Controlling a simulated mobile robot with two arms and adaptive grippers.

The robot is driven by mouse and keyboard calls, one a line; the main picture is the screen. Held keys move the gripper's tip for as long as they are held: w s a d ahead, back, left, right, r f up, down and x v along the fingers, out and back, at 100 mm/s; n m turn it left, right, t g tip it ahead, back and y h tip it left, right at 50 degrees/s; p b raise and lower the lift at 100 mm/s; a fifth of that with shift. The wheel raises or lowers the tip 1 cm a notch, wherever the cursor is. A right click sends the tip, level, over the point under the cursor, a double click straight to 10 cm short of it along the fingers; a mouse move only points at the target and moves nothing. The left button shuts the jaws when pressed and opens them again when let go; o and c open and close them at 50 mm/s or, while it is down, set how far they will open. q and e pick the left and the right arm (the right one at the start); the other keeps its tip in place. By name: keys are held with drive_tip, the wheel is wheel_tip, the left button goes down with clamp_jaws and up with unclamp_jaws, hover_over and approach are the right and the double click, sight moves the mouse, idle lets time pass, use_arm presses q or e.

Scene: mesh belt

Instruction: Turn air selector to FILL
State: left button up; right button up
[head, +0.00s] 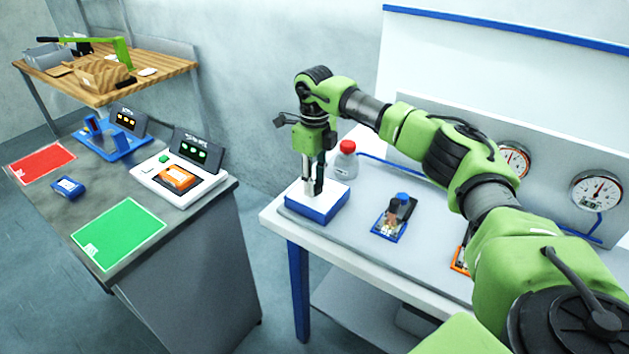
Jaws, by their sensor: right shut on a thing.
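The air selector appears to be the box with a white top and blue sides (330,208) at the left end of the white bench. My right gripper (314,190) points straight down over the middle of this box. Its fingers are shut on a small dark part on top, which looks like the selector's knob. The fingers mostly hide that part, so its angle and any FILL mark cannot be read. My left gripper is not in view.
A red-capped bottle (345,162) stands close behind the box. A blue-framed fixture (394,217) sits to its right, and dial gauges (597,190) are on the back panel. A grey counter (200,222) with devices stands left, across a gap.

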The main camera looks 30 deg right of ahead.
sight(315, 184)
drive_tip(key=o, duration=1.1)
drive_tip(key=shift+r, duration=0.1)
wheel_tip(315, 184, up, 12)
